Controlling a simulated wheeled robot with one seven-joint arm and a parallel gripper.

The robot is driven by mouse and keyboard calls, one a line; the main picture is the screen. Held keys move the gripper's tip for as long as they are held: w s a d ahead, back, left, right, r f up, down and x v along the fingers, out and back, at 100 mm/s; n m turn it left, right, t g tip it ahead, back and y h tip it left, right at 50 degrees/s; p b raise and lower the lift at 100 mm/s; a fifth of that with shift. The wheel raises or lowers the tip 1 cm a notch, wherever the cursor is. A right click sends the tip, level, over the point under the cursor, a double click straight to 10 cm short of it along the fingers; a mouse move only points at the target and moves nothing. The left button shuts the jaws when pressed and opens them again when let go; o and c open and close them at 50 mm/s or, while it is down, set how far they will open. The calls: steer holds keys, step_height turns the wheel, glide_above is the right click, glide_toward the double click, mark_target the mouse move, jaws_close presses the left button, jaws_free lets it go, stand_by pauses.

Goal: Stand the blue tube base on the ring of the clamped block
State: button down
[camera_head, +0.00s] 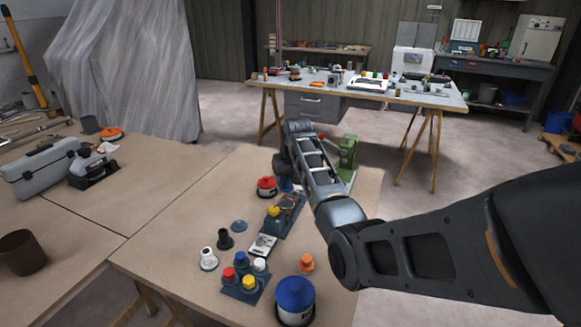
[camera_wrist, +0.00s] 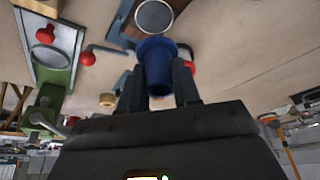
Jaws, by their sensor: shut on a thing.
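My gripper (camera_wrist: 158,88) is shut on the blue tube base (camera_wrist: 157,62), which has a wider rim at its far end. In the head view a small part of the blue tube base (camera_head: 286,185) shows below my gripper. The brown block (camera_wrist: 178,6) lies just beyond the tube in the wrist view, with a round grey ring (camera_wrist: 153,17) on its face. In the head view the block (camera_head: 292,201) sits in a blue-grey clamp (camera_head: 279,226), close to the tube. The tube appears apart from the ring; its height above the table is unclear.
A red-topped pot (camera_head: 266,187) stands just left of the clamp. A green fixture (camera_head: 347,153) stands behind my arm.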

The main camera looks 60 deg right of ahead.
mark_target(288, 187)
steer(key=shift+f+b, duration=1.75)
steer(key=shift+f, duration=1.15)
steer(key=shift+f, duration=0.4)
steer(key=c, duration=1.1)
jaws_free()
steer(key=p+v, duration=0.3)
steer(key=shift+p, duration=0.35)
steer(key=v, duration=0.8)
steer(key=shift+s, duration=0.1)
